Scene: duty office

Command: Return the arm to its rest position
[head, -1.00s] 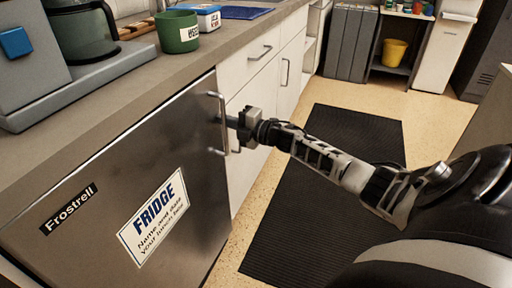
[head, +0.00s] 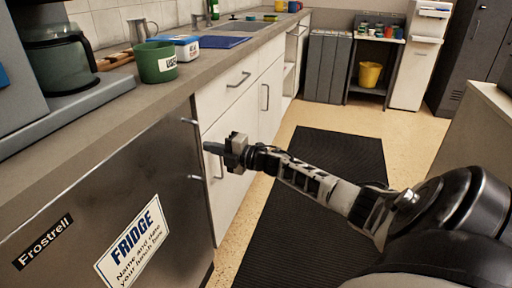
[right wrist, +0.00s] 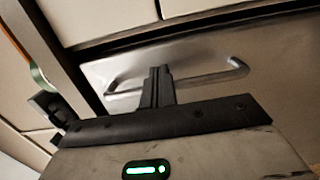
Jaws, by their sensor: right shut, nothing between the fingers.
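My right gripper (head: 210,148) is shut and empty, at the fridge door's handle. In the right wrist view its closed fingers (right wrist: 158,86) show in front of the handle bar (right wrist: 205,79); I cannot tell whether they touch it. The steel fridge (head: 90,190) stands under the counter at the left, with a FRIDGE notice and a Frostrell label on its door. The door looks shut. My right arm reaches in from the lower right, stretched out over the floor. My left gripper is not in view.
White drawers and cupboards (head: 228,110) with handles stand just beyond the fridge. The counter (head: 190,75) holds a coffee maker (head: 60,75) and a green mug (head: 157,62). A dark mat (head: 322,190) covers the clear floor. A pale cabinet (head: 480,130) stands at the right.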

